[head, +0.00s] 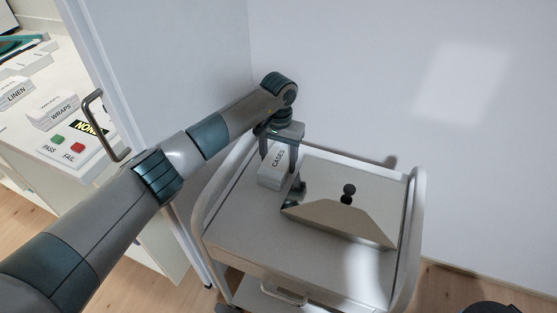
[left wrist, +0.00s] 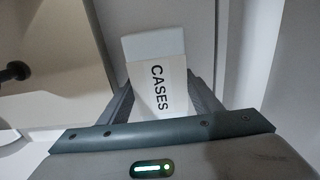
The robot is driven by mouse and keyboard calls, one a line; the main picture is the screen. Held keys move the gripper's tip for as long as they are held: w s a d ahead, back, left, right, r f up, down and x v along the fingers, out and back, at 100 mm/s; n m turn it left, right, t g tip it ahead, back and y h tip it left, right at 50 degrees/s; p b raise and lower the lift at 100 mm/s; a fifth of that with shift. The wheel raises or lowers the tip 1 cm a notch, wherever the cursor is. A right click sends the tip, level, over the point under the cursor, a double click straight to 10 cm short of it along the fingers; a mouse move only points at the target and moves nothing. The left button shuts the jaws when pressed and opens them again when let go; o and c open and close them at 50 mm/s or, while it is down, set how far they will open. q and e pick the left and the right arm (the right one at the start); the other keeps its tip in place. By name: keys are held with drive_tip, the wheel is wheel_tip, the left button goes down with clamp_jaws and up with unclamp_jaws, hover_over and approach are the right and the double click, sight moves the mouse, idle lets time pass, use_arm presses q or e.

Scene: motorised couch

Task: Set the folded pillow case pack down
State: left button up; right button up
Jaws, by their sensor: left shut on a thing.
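The folded pillow case pack (head: 272,178) is a white block with a band reading "CASES". It is at the back left of the white cart top (head: 240,223) in the head view. My left gripper (head: 281,163) reaches down from above and is shut on the pack. In the left wrist view the pack (left wrist: 158,88) sits between the two fingers (left wrist: 163,100) with its label facing the camera. Whether its underside touches the cart top cannot be told. My right gripper is not in view.
A beige wedge-shaped thing with a black knob (head: 347,217) stands on the cart right of the pack. Raised rails (head: 415,215) edge the cart. The cart's front left is clear. At left, a counter holds packs labelled LINEN (head: 14,93) and WRAPS (head: 55,110).

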use_arm(q)
drive_tip(key=o, duration=1)
drive_tip(key=shift+o, duration=0.8)
